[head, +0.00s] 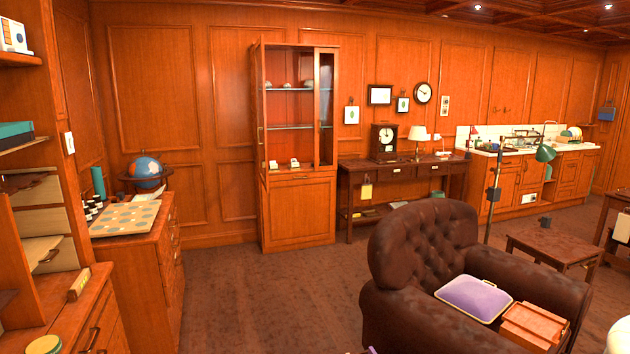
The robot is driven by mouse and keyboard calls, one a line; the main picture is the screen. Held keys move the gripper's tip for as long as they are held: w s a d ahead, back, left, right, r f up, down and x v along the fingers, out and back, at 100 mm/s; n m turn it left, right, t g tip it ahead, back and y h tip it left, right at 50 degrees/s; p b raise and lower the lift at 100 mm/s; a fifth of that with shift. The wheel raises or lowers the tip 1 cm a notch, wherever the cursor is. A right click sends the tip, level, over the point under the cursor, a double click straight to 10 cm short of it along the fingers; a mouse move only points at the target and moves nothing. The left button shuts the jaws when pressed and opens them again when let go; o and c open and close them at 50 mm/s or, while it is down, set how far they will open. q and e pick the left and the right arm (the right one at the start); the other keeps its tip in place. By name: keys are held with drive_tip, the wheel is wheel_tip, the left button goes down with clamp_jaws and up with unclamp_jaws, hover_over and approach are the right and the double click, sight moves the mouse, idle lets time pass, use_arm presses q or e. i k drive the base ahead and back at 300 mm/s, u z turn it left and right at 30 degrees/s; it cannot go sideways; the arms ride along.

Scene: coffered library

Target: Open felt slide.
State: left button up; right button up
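No part is clearly marked as the felt slide, and I cannot tell which it is. At the left edge, a wooden cabinet holds thin cream panels or trays (38,222) in an open bay. Neither my left nor my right gripper shows in the head view.
A brown leather armchair (400,255) with a purple cushion (473,299) and an orange wooden box (534,326) fills the lower right. A drawer chest (150,255) stands at left beyond the cabinet. A tall glass-door cabinet (297,205) stands at the back. Carpet (255,290) between is clear.

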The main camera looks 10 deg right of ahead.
sight(290, 176)
drive_tip(key=i, duration=5.2)
drive_tip(key=z, duration=1.8)
drive_tip(key=i, duration=1.1)
drive_tip(key=z, duration=0.05)
